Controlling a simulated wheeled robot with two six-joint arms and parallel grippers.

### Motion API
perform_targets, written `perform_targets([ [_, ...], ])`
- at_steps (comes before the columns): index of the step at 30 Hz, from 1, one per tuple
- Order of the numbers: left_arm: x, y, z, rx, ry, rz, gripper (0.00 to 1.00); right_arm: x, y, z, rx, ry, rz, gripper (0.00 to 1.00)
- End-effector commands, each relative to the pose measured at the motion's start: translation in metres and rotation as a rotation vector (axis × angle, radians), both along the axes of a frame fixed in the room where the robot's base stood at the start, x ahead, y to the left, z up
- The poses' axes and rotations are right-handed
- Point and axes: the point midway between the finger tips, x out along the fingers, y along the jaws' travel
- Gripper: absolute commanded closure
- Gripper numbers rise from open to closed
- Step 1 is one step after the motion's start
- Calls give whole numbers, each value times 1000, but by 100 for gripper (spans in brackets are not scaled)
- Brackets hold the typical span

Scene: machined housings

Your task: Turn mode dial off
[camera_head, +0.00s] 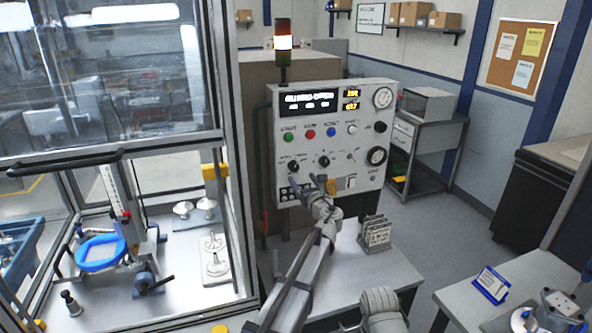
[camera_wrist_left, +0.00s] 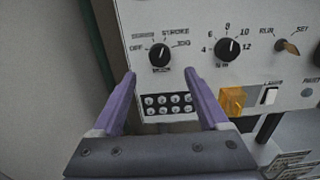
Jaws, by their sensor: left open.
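The mode dial (camera_wrist_left: 160,57) is a round black knob at the lower left of the light grey control panel, with OFF at its left and other labels around its top. I cannot tell for sure where its pointer stands. The dial also shows in the head view (camera_head: 293,167). My left gripper (camera_head: 322,183) is in front of the panel's lower part, open and empty. In the left wrist view its two fingertips (camera_wrist_left: 160,75) are spread to either side, just below the dial, and do not hold it.
A second black dial (camera_wrist_left: 227,48) and a RUN/SET switch (camera_wrist_left: 288,46) sit right of the mode dial. A connector block (camera_wrist_left: 168,104) and an orange part (camera_wrist_left: 232,101) lie below. A glass-walled machine (camera_head: 130,160) stands at the left; a card rack (camera_head: 376,234) sits on the table.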

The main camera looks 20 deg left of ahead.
Motion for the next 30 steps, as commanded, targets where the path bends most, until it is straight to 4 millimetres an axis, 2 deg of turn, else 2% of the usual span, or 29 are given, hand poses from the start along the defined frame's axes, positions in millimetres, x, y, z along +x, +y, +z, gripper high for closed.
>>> perform_targets([
  [15,58,38,0,-4,-1,2,22,0,0,0,0,0,0,50],
  [24,61,41,0,-4,-1,1,22,0,0,0,0,0,0,50],
  [26,60,41,0,-4,-1,1,27,0,0,0,0,0,0,50],
  [30,60,41,0,-4,-1,1,43,0,0,0,0,0,0,50],
])
